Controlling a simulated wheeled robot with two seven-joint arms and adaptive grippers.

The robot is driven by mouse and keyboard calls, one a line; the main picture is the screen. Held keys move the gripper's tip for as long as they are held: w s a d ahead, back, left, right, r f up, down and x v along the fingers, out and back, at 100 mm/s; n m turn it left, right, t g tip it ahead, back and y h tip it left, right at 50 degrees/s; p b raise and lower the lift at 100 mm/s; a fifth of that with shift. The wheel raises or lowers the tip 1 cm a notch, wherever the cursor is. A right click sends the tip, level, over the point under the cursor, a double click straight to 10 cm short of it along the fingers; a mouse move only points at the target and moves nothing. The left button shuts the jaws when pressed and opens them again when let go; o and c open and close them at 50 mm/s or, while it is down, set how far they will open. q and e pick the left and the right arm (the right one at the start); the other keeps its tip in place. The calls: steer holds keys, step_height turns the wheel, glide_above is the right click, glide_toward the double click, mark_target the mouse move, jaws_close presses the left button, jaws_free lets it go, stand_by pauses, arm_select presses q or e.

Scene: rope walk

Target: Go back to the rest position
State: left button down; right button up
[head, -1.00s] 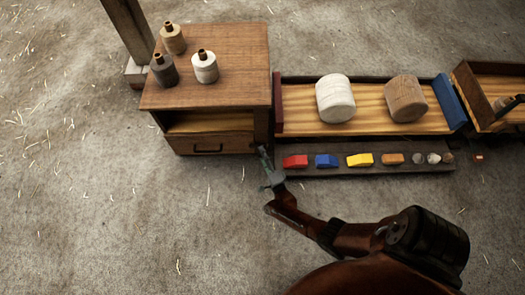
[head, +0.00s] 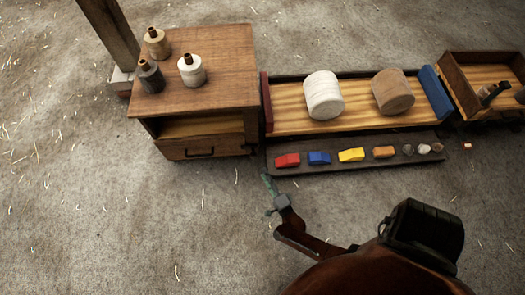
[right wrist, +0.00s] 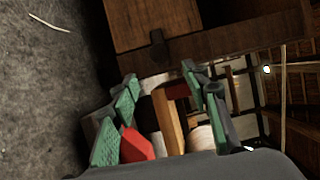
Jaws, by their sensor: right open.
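My right gripper (head: 268,184) is in the head view, in front of the dark low shelf (head: 345,150) and below the wooden cabinet's right corner. It is apart from both. In the right wrist view its two green-padded fingers (right wrist: 160,110) stand apart with nothing held between them. A red block (right wrist: 136,143) shows beyond the fingers there. My left gripper is not in the head view.
The wooden cabinet (head: 225,100) has several bottles on top and a drawer. The tray (head: 352,120) holds a white roll (head: 323,95) and a brown roll (head: 393,92). Coloured blocks and stones lie on the shelf. Open floor (head: 90,220) lies at lower left.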

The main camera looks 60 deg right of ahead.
steer(key=shift+s, duration=0.15)
stand_by(0.5)
